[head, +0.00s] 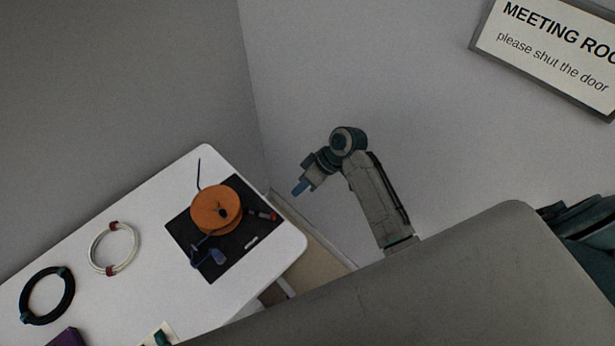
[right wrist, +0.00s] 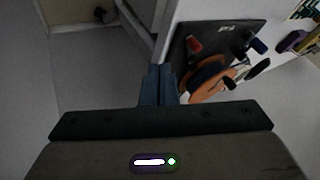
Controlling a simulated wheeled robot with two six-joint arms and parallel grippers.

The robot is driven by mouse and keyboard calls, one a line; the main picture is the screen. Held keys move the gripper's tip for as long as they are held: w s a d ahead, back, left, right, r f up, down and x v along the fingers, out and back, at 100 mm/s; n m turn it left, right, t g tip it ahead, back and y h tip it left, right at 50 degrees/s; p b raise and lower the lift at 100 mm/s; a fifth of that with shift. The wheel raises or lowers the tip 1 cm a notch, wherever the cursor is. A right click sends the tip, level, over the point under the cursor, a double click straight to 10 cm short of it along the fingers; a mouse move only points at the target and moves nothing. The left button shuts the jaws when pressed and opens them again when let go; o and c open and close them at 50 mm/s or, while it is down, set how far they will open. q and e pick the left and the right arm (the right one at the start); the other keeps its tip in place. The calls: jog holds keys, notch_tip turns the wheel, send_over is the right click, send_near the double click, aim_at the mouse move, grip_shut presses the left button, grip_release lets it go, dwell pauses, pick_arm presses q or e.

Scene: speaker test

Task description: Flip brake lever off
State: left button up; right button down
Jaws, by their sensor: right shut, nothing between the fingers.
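A device with an orange spool (head: 214,207) stands on a black base plate (head: 184,228) at the right end of the white table. A short dark part with a red end (head: 268,215) sits on the plate, right of the spool; its red end also shows in the right wrist view (right wrist: 194,45). It looks like the brake lever, but its position is too small to tell. A blue crank-like part (head: 207,257) is at the near side. My right gripper (head: 299,189) is shut and empty, off the table's right end, apart from the device. My left gripper is out of view.
On the white table (head: 150,275) lie a white cable ring (head: 92,245), a black cable ring (head: 27,297) and a purple object (head: 66,338). A wall sign (head: 555,45) hangs at the upper right. Free floor lies beside the table's right end.

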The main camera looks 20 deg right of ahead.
aim_at(265, 214)
jog(key=s+a+f+p, duration=0.1)
jog(key=a+f+p, duration=0.1)
jog(key=a, duration=0.3)
jog(key=shift+s+a+f+p, duration=0.3)
jog(key=shift+s+a+f, duration=0.1)
jog(key=shift+f, duration=0.15)
jog(key=shift+w, duration=0.2)
